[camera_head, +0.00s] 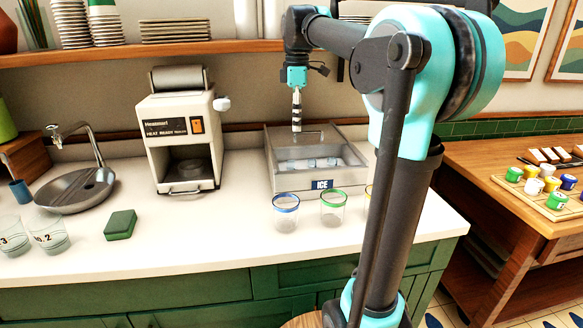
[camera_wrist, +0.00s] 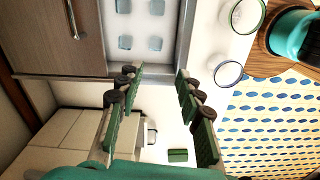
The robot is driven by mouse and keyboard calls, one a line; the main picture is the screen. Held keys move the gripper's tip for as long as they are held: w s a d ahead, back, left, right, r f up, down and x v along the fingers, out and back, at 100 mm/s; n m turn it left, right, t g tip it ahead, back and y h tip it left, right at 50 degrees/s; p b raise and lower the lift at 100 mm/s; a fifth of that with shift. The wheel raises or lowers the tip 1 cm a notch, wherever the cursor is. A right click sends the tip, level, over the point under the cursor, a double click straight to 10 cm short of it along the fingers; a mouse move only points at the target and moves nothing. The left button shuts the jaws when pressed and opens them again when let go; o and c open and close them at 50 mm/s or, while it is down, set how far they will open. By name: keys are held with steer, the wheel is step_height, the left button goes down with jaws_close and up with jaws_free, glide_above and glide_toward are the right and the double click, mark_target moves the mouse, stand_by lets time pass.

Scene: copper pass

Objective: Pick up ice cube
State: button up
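The ice bin (camera_head: 284,184) is a grey box labelled ICE on the white counter, with several pale, clear ice cubes (camera_head: 313,163) on its floor. In the wrist view several cubes (camera_wrist: 125,42) lie in rows on the bin's white floor, beyond the fingertips. My gripper (camera_head: 297,128) points down above the bin, towards its back, apart from the cubes. In the wrist view my gripper (camera_wrist: 156,75) has its green-padded fingers spread wide with nothing held between them.
Blue-rimmed (camera_head: 286,212) and green-rimmed (camera_head: 333,207) glasses stand in front of the bin. A cream machine (camera_head: 178,140) stands left of it. A green sponge (camera_head: 120,224) lies on the counter.

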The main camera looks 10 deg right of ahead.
steer(key=f, duration=1.2)
steer(key=shift+w+f, duration=0.15)
steer(key=shift+w, duration=0.15)
steer(key=shift+w+a+f, duration=0.15)
steer(key=shift+f, duration=2.4)
steer(key=c, duration=0.7)
